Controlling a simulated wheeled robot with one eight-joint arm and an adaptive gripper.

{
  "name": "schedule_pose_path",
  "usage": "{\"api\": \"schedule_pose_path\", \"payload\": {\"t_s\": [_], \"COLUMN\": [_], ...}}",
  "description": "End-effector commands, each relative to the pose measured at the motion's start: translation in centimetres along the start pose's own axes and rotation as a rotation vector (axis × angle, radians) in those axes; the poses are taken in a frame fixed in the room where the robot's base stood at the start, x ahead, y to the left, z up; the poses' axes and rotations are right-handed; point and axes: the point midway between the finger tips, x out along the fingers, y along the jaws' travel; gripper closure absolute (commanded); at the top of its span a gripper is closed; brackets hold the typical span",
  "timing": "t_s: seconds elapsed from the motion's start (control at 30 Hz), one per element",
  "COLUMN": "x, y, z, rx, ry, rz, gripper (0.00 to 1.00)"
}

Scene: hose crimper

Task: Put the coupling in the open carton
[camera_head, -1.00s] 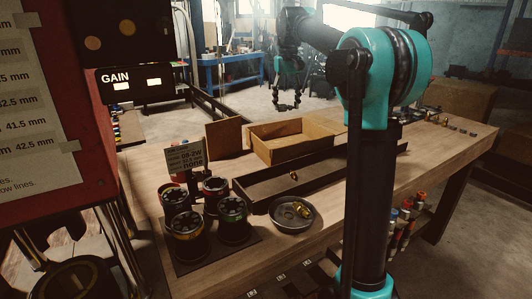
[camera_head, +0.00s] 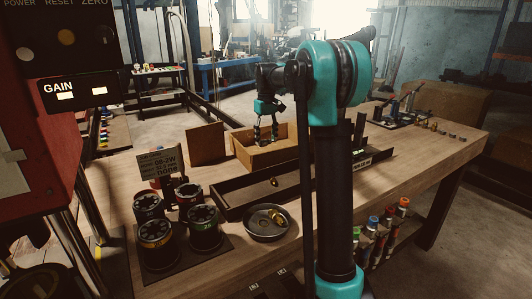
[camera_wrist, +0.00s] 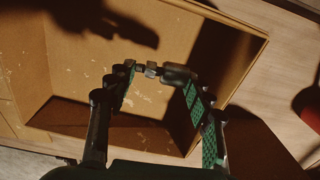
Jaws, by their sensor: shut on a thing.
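The open carton (camera_head: 283,158) stands on the workbench behind the long dark tray. It fills most of the wrist view (camera_wrist: 75,50), with its bare inner floor below my fingers. My gripper (camera_head: 266,143) is over the carton in the head view, fingers pointing down, tips at about its rim or inside. In the wrist view my gripper (camera_wrist: 151,71) is shut on a small, dark metallic piece, seemingly the coupling (camera_wrist: 151,69). My fingertips hide part of it. I cannot tell whether it touches the carton floor.
A brown panel (camera_head: 206,144) stands left of the carton. The long dark tray (camera_head: 232,205) holds a small brass piece (camera_head: 274,182). A round grey dish (camera_head: 263,232) with brass parts and several dark cylinders (camera_head: 205,226) stand nearer. Tools and small parts (camera_head: 405,112) lie at the far right.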

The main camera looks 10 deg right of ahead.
Motion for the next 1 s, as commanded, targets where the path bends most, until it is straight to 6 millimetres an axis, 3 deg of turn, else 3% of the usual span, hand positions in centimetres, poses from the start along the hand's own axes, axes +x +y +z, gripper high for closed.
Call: {"api": "schedule_pose_path", "payload": {"t_s": [0.1,0.37,0.57,0.93,0.97,1.0], "x": [1.8,3.5,6.1,6.6,6.6,6.6], "y": [0.0,0.0,0.0,0.0,0.0,0.0], "z": [0.0,0.0,0.0,0.0,0.0,0.0], "rx": [0.0,0.0,0.0,0.0,0.0,0.0], "ry": [0.0,0.0,0.0,0.0,0.0,0.0], "rz": [0.0,0.0,0.0,0.0,0.0,0.0], "gripper": [0.77,0.77,0.77,0.77,0.47,0.42]}}
